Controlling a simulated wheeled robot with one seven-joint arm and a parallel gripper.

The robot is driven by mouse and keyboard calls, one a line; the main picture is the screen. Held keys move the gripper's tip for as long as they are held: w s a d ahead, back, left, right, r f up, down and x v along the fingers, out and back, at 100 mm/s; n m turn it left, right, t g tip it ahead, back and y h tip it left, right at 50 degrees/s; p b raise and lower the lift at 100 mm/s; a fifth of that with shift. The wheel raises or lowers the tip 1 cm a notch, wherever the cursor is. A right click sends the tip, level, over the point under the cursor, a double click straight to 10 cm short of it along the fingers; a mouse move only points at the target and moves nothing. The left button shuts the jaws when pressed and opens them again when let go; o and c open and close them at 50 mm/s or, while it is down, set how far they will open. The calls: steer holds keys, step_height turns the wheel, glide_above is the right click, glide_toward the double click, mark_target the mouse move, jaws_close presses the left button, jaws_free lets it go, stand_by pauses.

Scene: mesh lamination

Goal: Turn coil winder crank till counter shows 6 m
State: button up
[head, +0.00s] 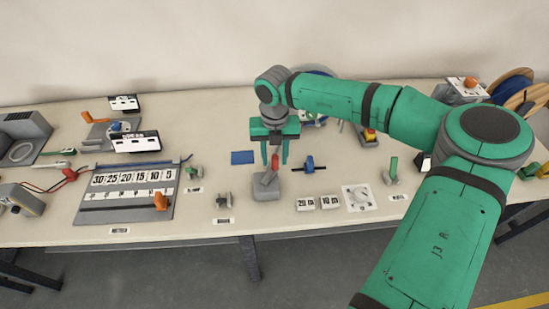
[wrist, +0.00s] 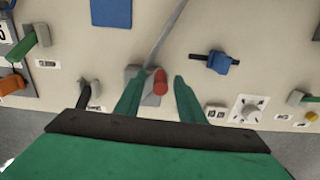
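My gripper (head: 275,162) is open and points down over the middle of the table. A red-handled lever (head: 273,164) on a grey base (head: 267,191) stands just in front of its fingers. In the wrist view the red grip (wrist: 160,82) appears between the two open fingers (wrist: 158,82), without visible grasp; the height gap cannot be told. A blue-rimmed reel (head: 318,70) is partly hidden behind my arm at the back. Spools in blue and tan (head: 515,88) stand at the far right. I cannot tell which is the coil winder, and no 6 m reading is legible.
Small plates reading like "29 m" (head: 305,204) lie by a white dial (head: 359,198). A blue clamp (head: 309,163) and a blue pad (head: 242,157) lie near my gripper. A numbered slider board (head: 126,190) is at left.

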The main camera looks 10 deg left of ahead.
step_height(320, 180, up, 10)
steer(key=shift+f, duration=0.1)
stand_by(1.5)
